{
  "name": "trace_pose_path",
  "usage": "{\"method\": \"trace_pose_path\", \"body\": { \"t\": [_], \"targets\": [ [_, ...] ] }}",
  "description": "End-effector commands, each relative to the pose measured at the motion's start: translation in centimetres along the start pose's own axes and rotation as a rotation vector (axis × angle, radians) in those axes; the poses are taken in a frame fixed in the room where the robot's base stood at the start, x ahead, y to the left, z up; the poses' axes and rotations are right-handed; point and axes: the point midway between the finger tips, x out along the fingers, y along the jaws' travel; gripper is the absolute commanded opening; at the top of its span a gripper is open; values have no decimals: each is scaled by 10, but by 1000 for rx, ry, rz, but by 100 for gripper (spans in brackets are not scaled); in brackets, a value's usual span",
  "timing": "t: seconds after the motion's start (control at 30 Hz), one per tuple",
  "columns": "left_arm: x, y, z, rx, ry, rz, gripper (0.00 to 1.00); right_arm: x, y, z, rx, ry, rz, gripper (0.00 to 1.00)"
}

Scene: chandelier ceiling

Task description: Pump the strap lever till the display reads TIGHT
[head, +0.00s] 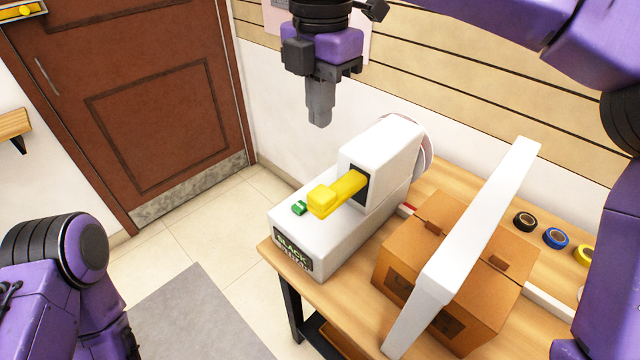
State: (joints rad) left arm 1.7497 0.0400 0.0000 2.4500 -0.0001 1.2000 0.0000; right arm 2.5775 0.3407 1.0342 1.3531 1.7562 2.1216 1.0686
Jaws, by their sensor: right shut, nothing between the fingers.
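The strap machine is a white housing (325,240) on the left end of the wooden table. Its yellow lever (338,195) sticks out to the left from a dark slot, with a thick yellow grip at its end. The dark display (292,249) on the front shows pale green letters that look like SLACK, with a smaller line under it that I cannot read. My right gripper (320,118) points down, shut and empty, above and behind the lever, apart from it. My left arm shows at the lower left, but its gripper is out of view.
A brown cardboard box (405,245) sits under a white arch (480,225) right of the machine. A green button (299,208) is on the machine's top. Several tape rolls (555,238) lie at the right. A brown door (150,100) and free floor are at left.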

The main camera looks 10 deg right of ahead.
Motion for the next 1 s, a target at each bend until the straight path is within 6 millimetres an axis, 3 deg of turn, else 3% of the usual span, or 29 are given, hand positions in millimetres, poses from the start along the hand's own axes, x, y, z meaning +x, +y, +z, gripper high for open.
{"method": "trace_pose_path", "body": {
  "t": [0.27,0.73,1.0],
  "targets": [
    [0,0,0,0,0,0,0,8,0,0,-2,0,-2,0],
    [-6,0,-2,0,0,0,0,102,-1,0,-2,3,-4,0],
    [-13,-1,-6,0,0,0,0,136,0,0,0,1,-1,0]
  ]
}}
